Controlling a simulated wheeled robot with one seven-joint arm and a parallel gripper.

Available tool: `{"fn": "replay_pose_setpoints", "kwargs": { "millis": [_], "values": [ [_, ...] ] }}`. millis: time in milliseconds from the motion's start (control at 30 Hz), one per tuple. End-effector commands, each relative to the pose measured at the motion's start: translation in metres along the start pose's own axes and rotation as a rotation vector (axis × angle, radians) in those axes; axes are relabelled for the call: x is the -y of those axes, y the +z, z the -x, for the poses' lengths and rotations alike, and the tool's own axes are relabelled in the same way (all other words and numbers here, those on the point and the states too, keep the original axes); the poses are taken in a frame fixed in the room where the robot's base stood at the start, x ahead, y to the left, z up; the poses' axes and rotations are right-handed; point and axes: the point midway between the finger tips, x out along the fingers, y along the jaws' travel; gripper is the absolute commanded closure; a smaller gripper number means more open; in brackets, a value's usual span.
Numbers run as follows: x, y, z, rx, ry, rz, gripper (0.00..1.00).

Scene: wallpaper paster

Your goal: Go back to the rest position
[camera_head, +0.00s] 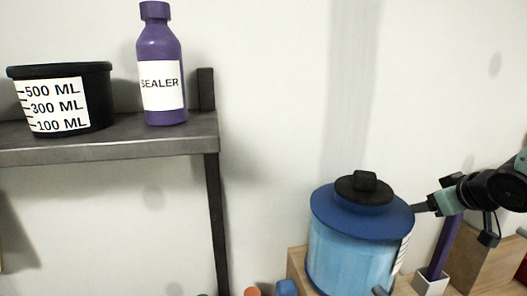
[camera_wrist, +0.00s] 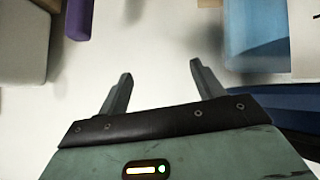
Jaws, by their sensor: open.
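My gripper (camera_wrist: 160,70) is open and empty in the wrist view, with its two fingers apart over a pale surface. In the head view my gripper (camera_head: 434,194) is at the right, beside the blue lidded container (camera_head: 345,255) with a black knob. One finger appears close to the container's lid rim; I cannot tell whether it touches. A purple upright object (camera_head: 442,245) stands in a light holder just below my gripper.
A dark shelf (camera_head: 120,145) at the left holds a black measuring tub (camera_head: 85,85) and a purple sealer bottle (camera_head: 165,55). A wooden box (camera_head: 480,268) stands at the lower right. The pale wall between shelf and container is bare.

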Motion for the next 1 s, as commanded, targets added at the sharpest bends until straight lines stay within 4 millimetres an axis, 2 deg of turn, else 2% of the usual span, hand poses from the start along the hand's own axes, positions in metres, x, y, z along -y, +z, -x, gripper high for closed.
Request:
{"fn": "replay_pose_setpoints", "kwargs": {
  "millis": [167,367,400,500,600,700,800,1000],
  "values": [
    [0.042,0.058,0.032,0.318,0.024,-0.146,0.33],
    [0.111,0.116,0.087,0.656,-0.074,-0.299,0.33],
    [0.139,0.113,0.086,0.656,-0.123,-0.219,0.33],
    [0.197,0.113,0.101,0.686,-0.224,-0.068,0.33],
    [0.246,0.122,0.123,0.716,-0.310,0.076,0.33],
    [0.281,0.133,0.146,0.741,-0.371,0.198,0.33],
    [0.300,0.143,0.163,0.757,-0.408,0.281,0.33],
    [0.309,0.147,0.173,0.766,-0.424,0.320,0.33]
  ]
}}
